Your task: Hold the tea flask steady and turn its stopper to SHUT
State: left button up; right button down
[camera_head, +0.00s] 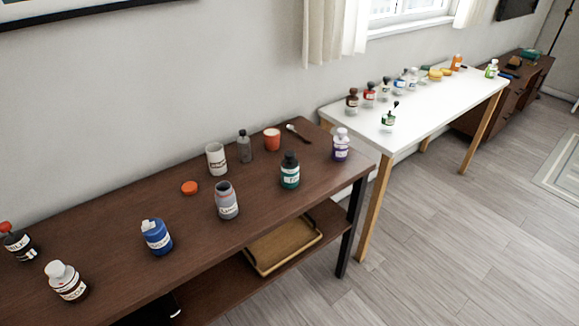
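A dark green flask (289,175) with a black stopper (290,158) and a white label stands upright on the dark wooden table (120,220), right of its middle. Its label seems to begin with a T, so it looks like the tea flask, but the print is too small to be sure. The stopper sits on top of the flask; I cannot tell its turn position or read any SHUT mark. Neither of my grippers is in view, and nothing touches the flask.
Around it stand a grey flask without a stopper (227,203), a purple flask (341,148), an orange cup (272,139) and a white cup (216,159). Blue (156,238), brown (68,285) and black (20,246) flasks stand left. A white table (430,110) holds several bottles.

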aim_at(291, 160)
jog(key=i+l+u, duration=0.1)
jog(key=l+u, duration=0.15)
jog(key=u, duration=0.15)
jog(key=i+l+u, duration=0.1)
jog(key=l+u, duration=0.5)
jog(key=u, duration=0.2)
jog(key=l+u, duration=0.4)
jog(key=i+j, duration=0.05)
